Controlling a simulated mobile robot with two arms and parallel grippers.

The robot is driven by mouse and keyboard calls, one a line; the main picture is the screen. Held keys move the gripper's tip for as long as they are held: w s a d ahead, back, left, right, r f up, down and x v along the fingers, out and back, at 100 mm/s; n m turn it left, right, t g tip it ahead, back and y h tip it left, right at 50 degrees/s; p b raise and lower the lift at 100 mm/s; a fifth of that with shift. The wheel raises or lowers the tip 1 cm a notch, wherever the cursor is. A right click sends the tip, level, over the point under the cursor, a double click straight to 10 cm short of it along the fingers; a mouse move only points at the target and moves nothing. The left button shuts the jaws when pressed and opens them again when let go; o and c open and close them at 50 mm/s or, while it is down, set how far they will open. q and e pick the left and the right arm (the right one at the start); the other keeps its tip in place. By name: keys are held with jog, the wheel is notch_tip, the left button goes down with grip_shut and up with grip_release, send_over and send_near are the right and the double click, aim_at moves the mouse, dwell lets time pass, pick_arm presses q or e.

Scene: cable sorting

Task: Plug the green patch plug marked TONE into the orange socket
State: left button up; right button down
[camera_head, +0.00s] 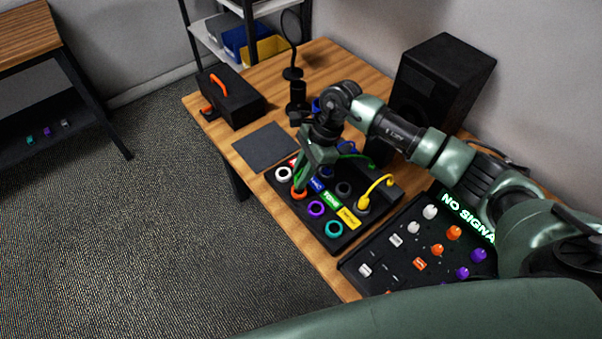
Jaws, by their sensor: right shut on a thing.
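My right gripper (303,178) points down at the patch panel (308,219), directly over the orange socket (299,194). It is shut on the green patch plug, which the fingers mostly hide. The plug's green cable (358,156) runs out to the right behind the gripper. I cannot tell whether the plug tip is above the orange ring or inside it. The green TONE label (331,199) is on the panel, beside an empty dark holder (343,189). My left gripper is not in view.
White (283,174), purple (316,209) and teal (334,229) sockets flank the orange one. A yellow plug (363,203) with its cable stands at the right. A mixer with knobs (408,252), a speaker (440,80) and a black toolbox (232,98) surround the panel.

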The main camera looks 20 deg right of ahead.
jog(key=shift+b, duration=0.35)
dwell(0.6)
jog(key=shift+f+b, duration=0.8)
jog(key=shift+b, duration=0.4)
dwell(0.4)
jog(key=c, duration=0.7)
grip_release()
jog(key=shift+r+p, duration=1.6)
jog(key=shift+r, duration=1.9)
jog(key=shift+a, duration=0.1)
